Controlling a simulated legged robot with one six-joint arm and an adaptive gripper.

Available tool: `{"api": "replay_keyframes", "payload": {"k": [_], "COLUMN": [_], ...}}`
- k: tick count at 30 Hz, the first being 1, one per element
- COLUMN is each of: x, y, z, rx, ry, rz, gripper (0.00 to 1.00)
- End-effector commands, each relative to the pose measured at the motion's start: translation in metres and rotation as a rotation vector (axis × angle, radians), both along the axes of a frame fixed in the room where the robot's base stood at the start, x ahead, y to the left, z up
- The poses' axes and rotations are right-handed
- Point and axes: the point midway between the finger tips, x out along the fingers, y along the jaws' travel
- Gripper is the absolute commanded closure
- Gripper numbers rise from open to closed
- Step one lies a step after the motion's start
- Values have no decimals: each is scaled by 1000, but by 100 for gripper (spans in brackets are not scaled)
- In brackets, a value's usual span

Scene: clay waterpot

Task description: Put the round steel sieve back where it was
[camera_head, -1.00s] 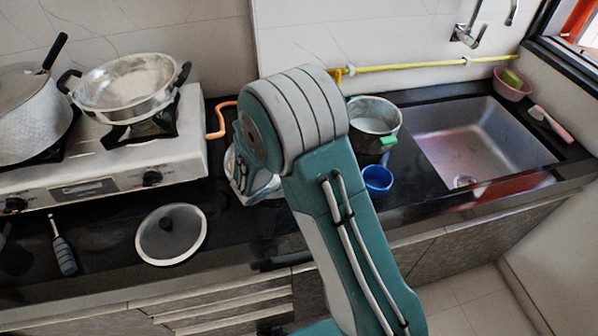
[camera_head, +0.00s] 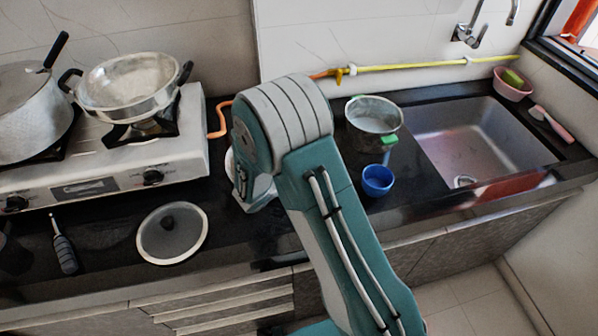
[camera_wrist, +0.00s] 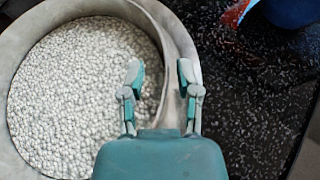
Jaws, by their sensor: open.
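A round, pale grey vessel, which looks to be the steel sieve (camera_wrist: 28,38), fills the left of the wrist view. Its inside is covered with small white bead-like dots; I cannot tell whether these are contents or its mesh. My gripper (camera_wrist: 160,74) is open at its right side, one finger over the inside and the other by the outer edge, with the rim wall between them. I cannot tell whether a finger touches it. In the head view only a pale sliver shows left of my arm; my fingers are hidden there.
A steel pot (camera_head: 374,118) and a blue cup (camera_head: 377,181) stand right of my arm, before the sink (camera_head: 480,140). The stove (camera_head: 100,165) with pans is left. A glass lid (camera_head: 172,245) and a dark-handled tool (camera_head: 64,250) lie on the counter in front.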

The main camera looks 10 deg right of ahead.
Motion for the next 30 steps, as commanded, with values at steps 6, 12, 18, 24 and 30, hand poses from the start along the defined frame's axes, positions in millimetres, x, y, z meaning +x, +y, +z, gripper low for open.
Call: {"api": "replay_keyframes", "payload": {"k": [6, 12, 18, 24, 30], "x": [-9, -32, -53, -64, -66], "y": [14, 44, 72, 84, 83], "z": [10, 28, 44, 53, 57], "rx": [1, 2, 1, 1, 11], "ry": [-2, -2, -2, 1, -6], "rz": [5, 5, 5, 0, -14], "gripper": [57, 57, 57, 57, 57]}}
